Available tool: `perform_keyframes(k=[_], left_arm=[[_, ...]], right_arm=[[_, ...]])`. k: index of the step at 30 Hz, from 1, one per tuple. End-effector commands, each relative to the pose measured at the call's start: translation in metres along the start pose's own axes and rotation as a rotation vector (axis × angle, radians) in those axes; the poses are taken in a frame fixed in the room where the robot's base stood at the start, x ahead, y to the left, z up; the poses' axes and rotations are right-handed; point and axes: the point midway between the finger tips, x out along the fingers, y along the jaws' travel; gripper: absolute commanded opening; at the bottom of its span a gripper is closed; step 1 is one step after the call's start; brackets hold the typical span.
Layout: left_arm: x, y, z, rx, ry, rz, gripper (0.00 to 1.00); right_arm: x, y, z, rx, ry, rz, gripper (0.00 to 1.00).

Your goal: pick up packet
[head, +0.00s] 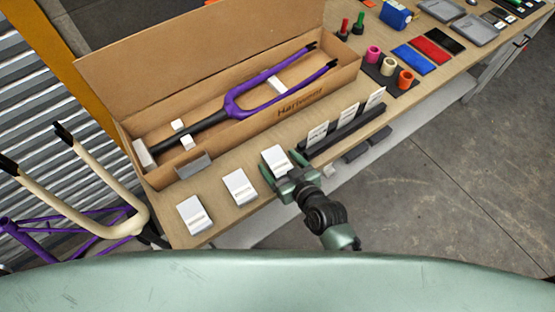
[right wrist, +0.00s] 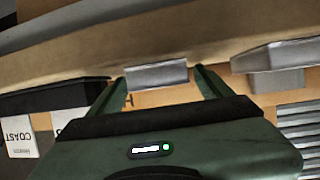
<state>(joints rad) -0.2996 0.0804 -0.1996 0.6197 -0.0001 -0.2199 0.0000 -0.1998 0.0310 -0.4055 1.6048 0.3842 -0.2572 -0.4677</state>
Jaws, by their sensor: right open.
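Three white packets lie in a row along the bench's near edge: a left one (head: 195,215), a middle one (head: 240,187) and a right one (head: 276,158). My right gripper (head: 281,168) is open at the right packet, one finger on each side of its near end. In the right wrist view, my gripper's fingers (right wrist: 157,82) stand apart with the packet's grey-looking face (right wrist: 157,75) between their tips. I cannot tell whether they touch it. Another pale packet (right wrist: 280,78) shows to the right there. My left gripper is not in view.
An open cardboard box (head: 250,128) with a purple fork (head: 240,105) lies behind the packets. A black rack (head: 345,130) with white cards stands close right of my gripper. A cream fork (head: 105,180) stands at the left, off the bench.

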Motion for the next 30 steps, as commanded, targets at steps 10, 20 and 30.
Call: perform_keyframes(k=[10,20,30], left_arm=[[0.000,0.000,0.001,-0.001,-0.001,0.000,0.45],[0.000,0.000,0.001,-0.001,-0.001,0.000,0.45],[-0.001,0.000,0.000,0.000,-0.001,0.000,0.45]], right_arm=[[0.001,0.000,0.000,0.000,0.000,0.000,0.49],[0.001,0.000,0.000,0.000,0.001,0.000,0.13],[-0.010,0.000,-0.028,0.001,0.007,0.002,0.13]])
